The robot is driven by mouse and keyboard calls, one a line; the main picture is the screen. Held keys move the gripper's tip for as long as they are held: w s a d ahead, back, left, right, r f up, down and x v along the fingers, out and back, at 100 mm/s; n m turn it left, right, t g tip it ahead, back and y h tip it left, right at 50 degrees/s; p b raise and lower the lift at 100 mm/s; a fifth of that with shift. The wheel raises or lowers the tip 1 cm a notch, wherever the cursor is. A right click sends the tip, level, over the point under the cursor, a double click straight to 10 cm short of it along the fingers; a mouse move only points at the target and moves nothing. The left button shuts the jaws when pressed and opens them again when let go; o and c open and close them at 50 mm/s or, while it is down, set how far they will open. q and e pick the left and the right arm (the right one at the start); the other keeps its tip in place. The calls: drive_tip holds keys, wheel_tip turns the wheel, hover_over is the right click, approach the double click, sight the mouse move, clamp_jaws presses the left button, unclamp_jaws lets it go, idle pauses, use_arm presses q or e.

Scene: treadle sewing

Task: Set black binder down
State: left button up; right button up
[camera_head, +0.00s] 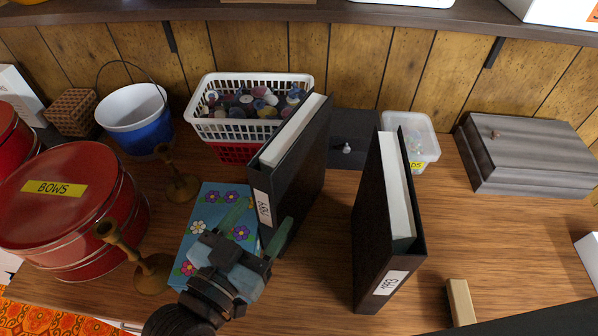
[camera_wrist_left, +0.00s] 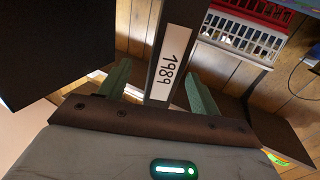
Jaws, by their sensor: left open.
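A black binder (camera_head: 297,165) stands upright on the wooden table, its white-labelled spine facing me. In the left wrist view the binder (camera_wrist_left: 181,25) shows the label 1989, with its spine between my two green fingers. My left gripper (camera_head: 254,226) is open at the lower front of this binder, one finger on each side. A gap shows beside the fingers in the wrist view; I cannot tell if either one touches. A second dark binder (camera_head: 372,220) stands upright to the right, also with a white label. My right gripper is not in view.
A flowered blue book (camera_head: 207,215) lies left of the binder. Two wooden candlesticks (camera_head: 178,188) and a red BOWS tin (camera_head: 75,205) stand further left. A grey box (camera_head: 530,150) sits back right. Table between the binders is clear.

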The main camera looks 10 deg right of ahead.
sight(279, 186)
use_arm(q)
drive_tip(key=shift+x, duration=1)
drive_tip(key=x, duration=0.5)
drive_tip(key=shift+w+a+f, duration=0.15)
drive_tip(key=shift+w+f, duration=0.05)
drive_tip(key=shift+w, duration=0.4)
clamp_jaws()
drive_tip(key=shift+r, duration=0.15)
